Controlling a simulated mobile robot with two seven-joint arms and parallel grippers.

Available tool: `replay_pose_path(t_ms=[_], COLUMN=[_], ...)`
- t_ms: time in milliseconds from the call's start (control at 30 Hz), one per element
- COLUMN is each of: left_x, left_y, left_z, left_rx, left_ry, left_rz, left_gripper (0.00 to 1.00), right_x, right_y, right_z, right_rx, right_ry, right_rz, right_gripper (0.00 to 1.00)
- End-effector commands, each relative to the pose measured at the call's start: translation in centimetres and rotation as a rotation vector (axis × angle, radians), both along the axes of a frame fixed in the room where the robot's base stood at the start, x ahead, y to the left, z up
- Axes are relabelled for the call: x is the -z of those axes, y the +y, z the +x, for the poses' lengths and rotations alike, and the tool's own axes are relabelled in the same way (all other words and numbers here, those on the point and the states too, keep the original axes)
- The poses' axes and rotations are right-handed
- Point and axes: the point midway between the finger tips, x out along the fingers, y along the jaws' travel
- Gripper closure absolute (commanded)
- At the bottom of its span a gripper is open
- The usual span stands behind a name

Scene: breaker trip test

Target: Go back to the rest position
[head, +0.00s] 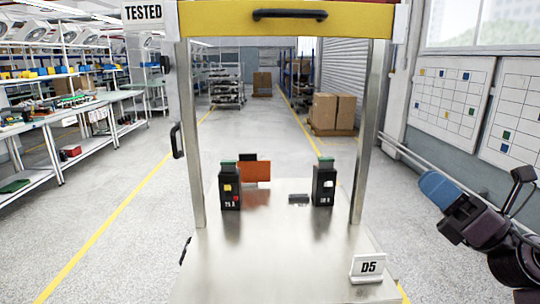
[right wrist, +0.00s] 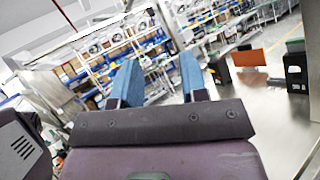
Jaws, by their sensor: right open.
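My right gripper (head: 438,187) is at the right side of the head view, off to the right of the metal test bench (head: 285,255) and apart from it. In the right wrist view its two blue fingertips (right wrist: 160,82) stand apart with nothing between them. My left gripper is not in view. On the bench stand two black breakers, a left one (head: 230,188) and a right one (head: 323,184), both upright. An orange panel (head: 256,171) stands between them, further back. A small dark block (head: 298,199) lies beside the right breaker.
A metal frame with a yellow top bar (head: 225,20) rises over the bench. Shelving (head: 35,125) lines the left, and boxes (head: 333,111) stand behind. Grey floor (head: 130,210) left of the bench is clear.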

Motion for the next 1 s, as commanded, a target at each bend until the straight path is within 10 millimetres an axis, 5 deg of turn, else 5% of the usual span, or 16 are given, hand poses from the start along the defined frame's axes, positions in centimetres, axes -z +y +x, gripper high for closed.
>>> replay_pose_path(t_ms=[167,367,700,833,1000], left_x=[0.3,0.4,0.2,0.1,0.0], left_y=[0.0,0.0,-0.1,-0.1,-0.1], left_z=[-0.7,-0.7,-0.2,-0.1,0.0], left_rx=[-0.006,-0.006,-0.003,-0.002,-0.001], left_ry=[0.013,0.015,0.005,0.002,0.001], left_rz=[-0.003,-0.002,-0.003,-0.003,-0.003], left_gripper=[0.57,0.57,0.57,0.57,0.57], right_x=[9.7,21.6,40.2,45.3,48.8], right_y=[-2.9,-5.3,-5.0,-3.6,-2.1], right_z=[0.7,-1.0,-10.0,-14.2,-17.9], right_rx=[-0.032,-0.004,0.155,0.230,0.299], right_ry=[0.419,0.821,1.291,1.394,1.458], right_rz=[0.472,1.002,1.835,2.103,2.322], right_gripper=[0.60,0.60,0.60,0.60,0.60])
